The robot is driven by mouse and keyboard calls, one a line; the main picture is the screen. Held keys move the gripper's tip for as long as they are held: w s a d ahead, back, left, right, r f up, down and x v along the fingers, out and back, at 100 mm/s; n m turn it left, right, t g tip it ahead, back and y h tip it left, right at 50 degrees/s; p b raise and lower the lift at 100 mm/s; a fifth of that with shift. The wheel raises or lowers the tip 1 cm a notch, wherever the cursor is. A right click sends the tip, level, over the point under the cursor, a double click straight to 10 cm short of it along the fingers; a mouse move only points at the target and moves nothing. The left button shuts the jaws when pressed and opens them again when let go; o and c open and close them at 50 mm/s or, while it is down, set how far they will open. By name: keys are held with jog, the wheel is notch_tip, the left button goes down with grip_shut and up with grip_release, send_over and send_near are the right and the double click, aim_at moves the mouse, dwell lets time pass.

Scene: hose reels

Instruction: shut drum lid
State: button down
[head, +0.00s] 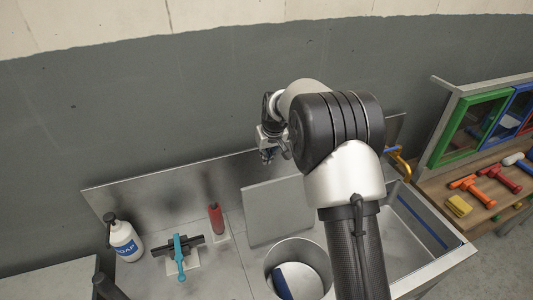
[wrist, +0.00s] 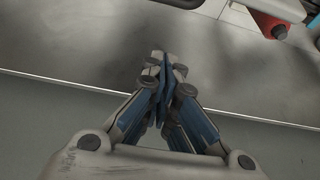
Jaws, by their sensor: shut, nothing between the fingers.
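The drum (head: 270,264) is a round, open-topped metal bin set in the counter, with something white and blue inside it. A flat grey square panel (head: 278,214), which looks like its lid, stands raised behind the opening. My gripper (head: 266,156) is above and behind the panel, near the top of the backsplash, apart from the panel. In the wrist view my gripper (wrist: 165,65) has its fingers together with nothing between them. The drum opening is not visible in the wrist view, and my arm covers part of the drum's right side in the head view.
A soap bottle (head: 124,241), a teal-handled tool (head: 179,258) and a red-handled item (head: 216,219) stand on the counter at left. A metal backsplash (head: 150,190) runs behind. A sink basin (head: 420,225) is at right, beside a wooden bench with tools (head: 480,188).

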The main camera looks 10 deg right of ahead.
notch_tip(320, 180, down, 6)
jog(key=s, duration=0.1)
jog(key=shift+s+d, duration=0.15)
jog(key=shift+s, duration=0.15)
dwell(0.3)
jog(key=shift+b, duration=0.4)
